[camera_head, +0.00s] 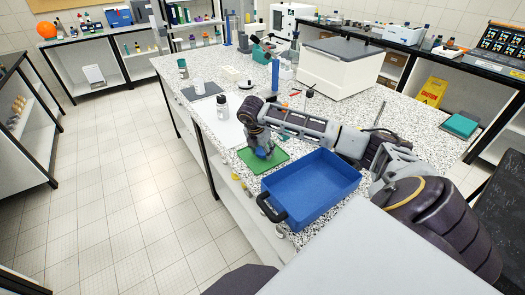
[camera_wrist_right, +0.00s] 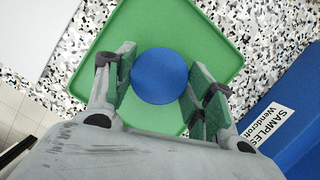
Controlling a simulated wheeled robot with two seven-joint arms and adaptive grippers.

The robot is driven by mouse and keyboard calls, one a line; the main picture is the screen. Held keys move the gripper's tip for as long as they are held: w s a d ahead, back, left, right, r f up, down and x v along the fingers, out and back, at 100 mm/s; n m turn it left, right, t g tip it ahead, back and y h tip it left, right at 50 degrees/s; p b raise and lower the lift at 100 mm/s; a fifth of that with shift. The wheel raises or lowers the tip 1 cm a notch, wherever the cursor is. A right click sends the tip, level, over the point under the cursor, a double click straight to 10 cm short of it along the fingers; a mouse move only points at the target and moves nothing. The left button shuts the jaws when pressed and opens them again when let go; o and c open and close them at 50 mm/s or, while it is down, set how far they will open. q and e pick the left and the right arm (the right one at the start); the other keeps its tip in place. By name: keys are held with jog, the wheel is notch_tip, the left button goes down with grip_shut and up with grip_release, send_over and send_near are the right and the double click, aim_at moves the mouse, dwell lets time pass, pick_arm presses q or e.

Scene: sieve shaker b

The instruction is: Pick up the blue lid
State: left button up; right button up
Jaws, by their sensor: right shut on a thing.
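The blue lid (camera_wrist_right: 159,76) is a round disc over the green mat (camera_wrist_right: 160,22) in the right wrist view. My right gripper (camera_wrist_right: 162,84) is shut on the lid, with one finger on each side of it. Whether the lid touches the mat or is lifted slightly cannot be told. In the head view, my right gripper (camera_head: 263,151) points down over the green mat (camera_head: 279,161), and its hand mostly hides the lid there. My left gripper is not in view.
A blue tray (camera_head: 325,181) with a dark handle stands just right of the mat. A large white box (camera_head: 340,68) sits farther back on the speckled bench.

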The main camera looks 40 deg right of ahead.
aim_at(262, 151)
jog(key=shift+r, duration=0.65)
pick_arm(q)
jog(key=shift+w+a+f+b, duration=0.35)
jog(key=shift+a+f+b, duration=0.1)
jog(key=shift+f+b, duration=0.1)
pick_arm(e)
notch_tip(262, 151, up, 8)
jog(key=shift+r, duration=0.25)
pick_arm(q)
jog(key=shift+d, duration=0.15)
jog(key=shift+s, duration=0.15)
